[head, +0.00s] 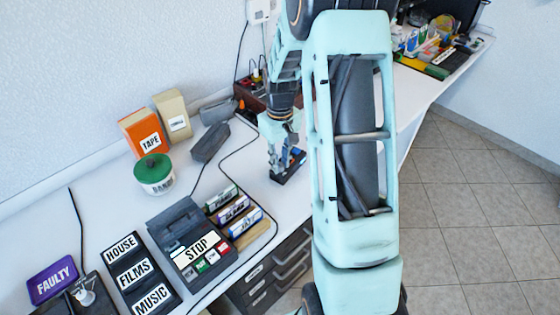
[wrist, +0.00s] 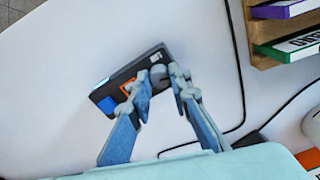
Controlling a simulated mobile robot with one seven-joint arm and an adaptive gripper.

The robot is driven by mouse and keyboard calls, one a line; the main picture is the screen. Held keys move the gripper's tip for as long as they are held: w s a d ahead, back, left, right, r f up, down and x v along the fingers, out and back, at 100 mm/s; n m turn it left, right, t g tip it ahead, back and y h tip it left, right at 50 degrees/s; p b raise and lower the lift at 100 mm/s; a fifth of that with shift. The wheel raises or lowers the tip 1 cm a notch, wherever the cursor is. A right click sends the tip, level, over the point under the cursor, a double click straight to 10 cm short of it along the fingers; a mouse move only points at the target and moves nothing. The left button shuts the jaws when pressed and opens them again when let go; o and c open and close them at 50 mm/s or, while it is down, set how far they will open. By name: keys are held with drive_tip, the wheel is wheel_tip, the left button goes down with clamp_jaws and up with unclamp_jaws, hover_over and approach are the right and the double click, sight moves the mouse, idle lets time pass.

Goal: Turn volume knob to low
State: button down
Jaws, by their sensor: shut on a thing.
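A small black box (wrist: 118,83) lies on the white table, with an orange label, a blue patch and a grey knob (wrist: 158,73) near one end. In the head view the box (head: 290,172) lies near the front edge of the table, partly hidden under my gripper (head: 279,160). My gripper (wrist: 159,78) comes down on the box from above. In the wrist view its two fingers stand on either side of the grey knob and are shut on it. Any mark on the knob is too small to read.
A cassette player with a STOP label (head: 187,262) and a rack of cassettes (head: 235,215) stand left of the box. A thin black cable (wrist: 241,75) runs over the table beside it. A red-brown box (head: 262,100) stands behind. The white table around the black box is mostly clear.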

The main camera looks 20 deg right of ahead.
sight(280, 164)
idle(0.3)
drive_tip(key=c, duration=1.8)
unclamp_jaws()
drive_tip(key=shift+o, duration=0.2)
wheel_tip(280, 164, up, 12)
